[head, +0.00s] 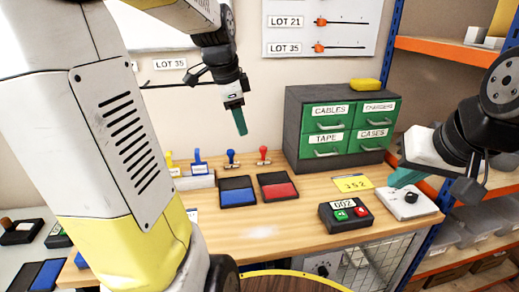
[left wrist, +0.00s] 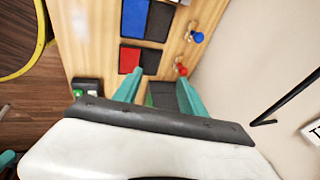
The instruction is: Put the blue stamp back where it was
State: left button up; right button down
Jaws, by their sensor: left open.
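A blue stamp (head: 232,157) stands upright on the table behind the open blue ink pad (head: 238,198). It also shows in the left wrist view (left wrist: 197,37). A red stamp (head: 263,155) stands to its right, behind the open red ink pad (head: 280,191), and shows in the left wrist view (left wrist: 181,69). My left gripper (head: 239,122) hangs above the stamps; in the left wrist view its teal fingers (left wrist: 158,95) are apart with nothing held between them. My right gripper (head: 404,178) is at the right, over a white box; its jaw opening is unclear.
A pale rack (head: 193,183) with a yellow and a blue upright piece stands left of the stamps. A green drawer cabinet (head: 297,125) stands behind. A button box (head: 347,225), a yellow card (head: 352,184) and a white box (head: 415,207) lie at the right. The front middle is clear.

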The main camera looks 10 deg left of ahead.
pick_arm(q)
jog(key=s+d+n+t, duration=0.1)
jog(key=s+d+n, duration=0.2)
jog(key=s+n, duration=0.3)
jog(key=s+d+n+t+h, duration=0.1)
jog(key=s+d+n, duration=0.3)
jog(key=s, duration=0.6)
jog(key=shift+s+d+f+n, duration=0.25)
jog(key=shift+f+n, duration=0.15)
jog(key=shift+n, duration=0.7)
